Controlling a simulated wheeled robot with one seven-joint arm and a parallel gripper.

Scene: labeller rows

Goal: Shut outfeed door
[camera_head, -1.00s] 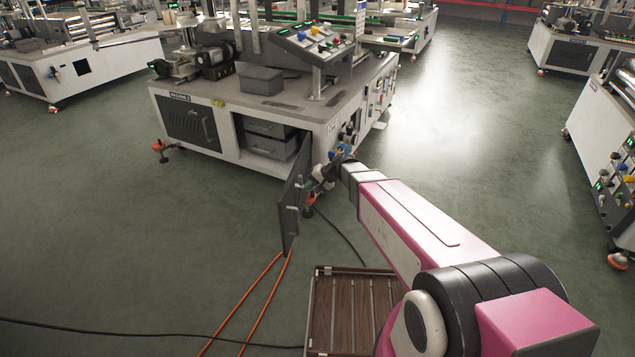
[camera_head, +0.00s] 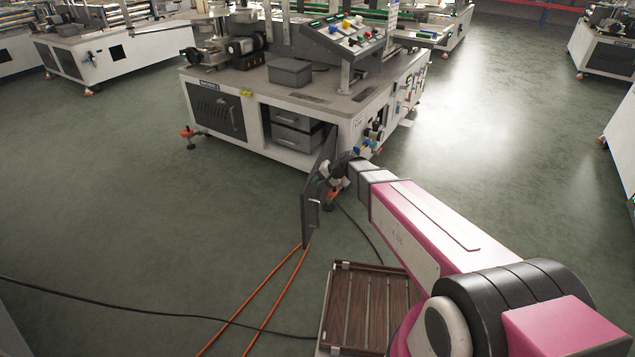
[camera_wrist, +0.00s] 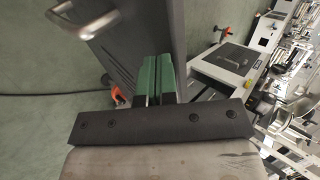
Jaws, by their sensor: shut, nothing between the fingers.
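The outfeed door (camera_head: 312,222) is a dark grey panel standing wide open at the right side of the open bay (camera_head: 292,133) in the white machine. Its metal handle (camera_head: 314,207) is on the face turned to my arm, and it also shows at the upper left of the wrist view (camera_wrist: 86,18). My gripper is at the right of the door in the head view, its tips hard to make out there. In the wrist view my gripper's green fingers (camera_wrist: 155,75) are shut and empty, close to the door's handle-side face; I cannot tell whether they touch it.
A wooden slatted crate (camera_head: 366,305) lies on the floor below my arm. Orange cables (camera_head: 262,300) and a black cable (camera_head: 130,309) cross the floor. An orange machine foot (camera_head: 331,197) stands beside the door. The floor left of the door is clear.

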